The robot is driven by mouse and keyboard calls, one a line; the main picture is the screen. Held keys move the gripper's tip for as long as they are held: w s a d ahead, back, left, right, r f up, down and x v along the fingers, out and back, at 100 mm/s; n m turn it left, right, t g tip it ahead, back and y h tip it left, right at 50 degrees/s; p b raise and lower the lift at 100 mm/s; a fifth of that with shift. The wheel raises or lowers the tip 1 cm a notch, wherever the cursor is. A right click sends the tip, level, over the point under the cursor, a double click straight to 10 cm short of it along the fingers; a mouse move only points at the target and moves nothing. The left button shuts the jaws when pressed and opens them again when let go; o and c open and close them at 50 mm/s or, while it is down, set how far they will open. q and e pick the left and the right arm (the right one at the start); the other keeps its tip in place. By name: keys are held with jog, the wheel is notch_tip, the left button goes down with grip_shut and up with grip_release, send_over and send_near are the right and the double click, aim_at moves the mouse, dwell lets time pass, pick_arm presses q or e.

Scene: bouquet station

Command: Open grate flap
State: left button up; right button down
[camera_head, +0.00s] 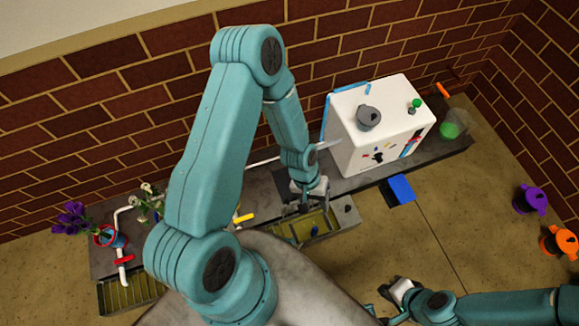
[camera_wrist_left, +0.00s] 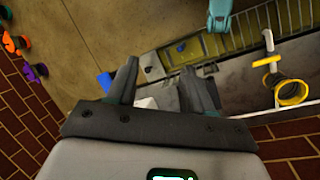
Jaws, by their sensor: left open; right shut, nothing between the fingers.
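A greenish trough with a grate (camera_head: 290,230) is set into the grey counter below my left gripper; in the left wrist view its slatted grate (camera_wrist_left: 245,28) runs along the top. A flat olive panel with a blue knob (camera_head: 315,231), possibly the flap, lies level at its right part; the panel (camera_wrist_left: 187,53) also shows in the left wrist view. My left gripper (camera_head: 306,205) is open and empty, just behind the panel in the head view. Its fingers (camera_wrist_left: 157,78) show apart in the left wrist view. My right gripper (camera_head: 387,297) is shut and empty at the lower right.
A white box machine (camera_head: 365,135) stands right of my left gripper, with a blue flap (camera_head: 401,189) in front. A yellow handle (camera_head: 243,218) and a yellow ring (camera_wrist_left: 292,91) are near the trough. A red-valved pipe (camera_head: 124,260) and flowers (camera_head: 75,217) are left. Purple (camera_head: 530,200) and orange (camera_head: 560,241) pots stand right.

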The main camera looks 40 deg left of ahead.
pick_arm(q)
jog(key=w+a+f+n+g+b, duration=0.1)
jog(key=w+a+f+n+b, duration=0.3)
jog(key=a+f+b, duration=0.6)
jog(key=w+a+f+n+g+b, duration=0.1)
jog(key=w+a+f+n+b, duration=0.2)
jog(key=a+f+b, duration=0.65)
jog(key=b+x, duration=0.3)
jog(key=x, duration=1.1)
jog(key=shift+a+b, duration=0.35)
jog(key=shift+a, duration=0.1)
pick_arm(e)
notch_tip(320, 180, down, 26)
jog(key=w+d+t, duration=0.1)
jog(key=w, duration=0.1)
jog(key=shift+w+d, duration=0.2)
jog(key=shift+w, duration=0.15)
pick_arm(q)
jog(key=shift+f, duration=0.1)
jog(key=shift+c, duration=0.4)
